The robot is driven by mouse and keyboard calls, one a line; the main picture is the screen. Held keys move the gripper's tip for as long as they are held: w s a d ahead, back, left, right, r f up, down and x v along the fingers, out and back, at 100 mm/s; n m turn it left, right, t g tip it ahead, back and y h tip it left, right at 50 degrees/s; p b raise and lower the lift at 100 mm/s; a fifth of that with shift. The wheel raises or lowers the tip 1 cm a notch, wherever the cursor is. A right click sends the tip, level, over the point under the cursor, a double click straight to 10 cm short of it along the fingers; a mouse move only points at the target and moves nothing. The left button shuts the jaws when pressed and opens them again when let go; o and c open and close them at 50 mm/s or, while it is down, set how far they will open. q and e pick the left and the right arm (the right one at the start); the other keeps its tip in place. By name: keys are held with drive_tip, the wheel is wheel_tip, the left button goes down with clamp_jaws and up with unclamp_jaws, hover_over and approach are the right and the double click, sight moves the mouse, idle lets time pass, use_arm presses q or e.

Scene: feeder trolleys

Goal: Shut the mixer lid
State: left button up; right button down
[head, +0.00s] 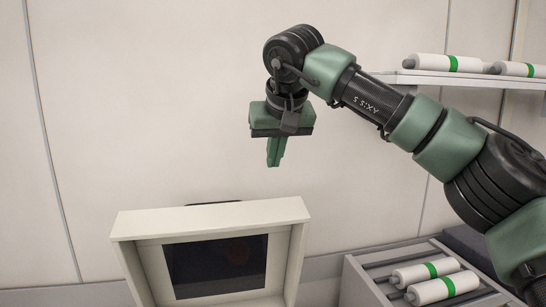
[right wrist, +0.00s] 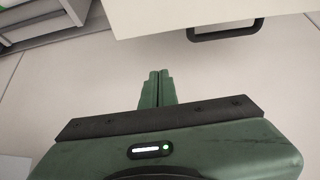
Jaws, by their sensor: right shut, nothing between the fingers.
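The mixer lid (head: 135,226) is a cream, box-shaped cover with a dark panel in it, raised at the bottom centre of the head view. A bit of a dark handle shows behind its top edge. In the right wrist view a cream panel, which looks like the lid (right wrist: 190,14), is at the top with a black bar handle (right wrist: 226,34). My right gripper (head: 274,164) is above the lid, pointing down, apart from it. Its green fingers (right wrist: 159,75) are together and empty. The mixer body below is out of view. My left gripper is not in view.
A tray (head: 362,285) at the lower right holds white rollers with green bands (head: 425,271). A shelf (head: 470,79) at the upper right carries similar rollers (head: 450,63). A pale panelled wall stands behind. The space left of my right arm is clear.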

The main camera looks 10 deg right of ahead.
sight(274, 199)
drive_tip(key=f+p, duration=0.1)
drive_tip(key=f, duration=0.2)
drive_tip(key=w+f+p, duration=0.1)
drive_tip(key=f, duration=0.2)
drive_tip(key=shift+w+f, duration=0.2)
drive_tip(key=shift+f, duration=0.2)
drive_tip(key=shift+s+f, duration=0.1)
drive_tip(key=shift+s, duration=0.45)
drive_tip(key=shift+w+f, duration=0.15)
